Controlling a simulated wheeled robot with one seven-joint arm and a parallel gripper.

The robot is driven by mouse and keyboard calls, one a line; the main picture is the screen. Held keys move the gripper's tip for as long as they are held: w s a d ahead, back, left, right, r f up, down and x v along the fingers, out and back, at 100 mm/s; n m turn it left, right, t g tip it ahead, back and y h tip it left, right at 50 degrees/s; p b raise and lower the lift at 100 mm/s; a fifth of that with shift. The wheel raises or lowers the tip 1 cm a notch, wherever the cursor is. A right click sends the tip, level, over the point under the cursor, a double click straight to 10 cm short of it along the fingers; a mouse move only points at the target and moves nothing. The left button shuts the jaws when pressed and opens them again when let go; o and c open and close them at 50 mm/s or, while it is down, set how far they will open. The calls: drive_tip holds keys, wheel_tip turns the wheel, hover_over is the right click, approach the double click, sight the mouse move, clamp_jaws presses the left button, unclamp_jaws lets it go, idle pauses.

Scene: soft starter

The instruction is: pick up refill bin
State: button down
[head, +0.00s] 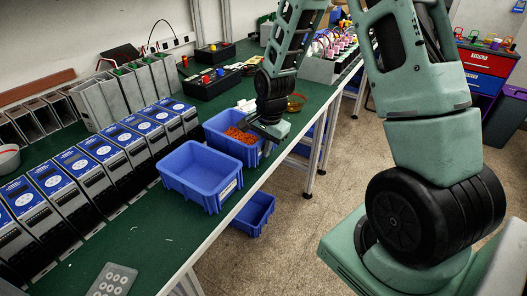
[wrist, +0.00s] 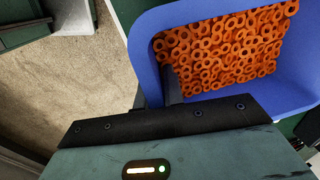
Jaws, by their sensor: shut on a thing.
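The refill bin, a blue open bin (head: 229,149) filled with orange rings (head: 239,136), is at the right edge of the green table in the head view. It also shows large in the wrist view (wrist: 146,50), with the rings (wrist: 225,50) inside. My gripper (head: 262,131) is at the bin's right rim. In the wrist view a dark finger (wrist: 172,86) stands inside the bin against its wall. I cannot tell whether the bin is clear of the table.
An empty blue bin (head: 207,196) stands close in front. A row of grey units with blue faces (head: 104,150) lines the table's left. Another blue bin (head: 264,205) sits below the table edge. The floor (head: 335,165) to the right is open.

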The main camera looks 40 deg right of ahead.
drive_tip(key=shift+r, duration=3.9)
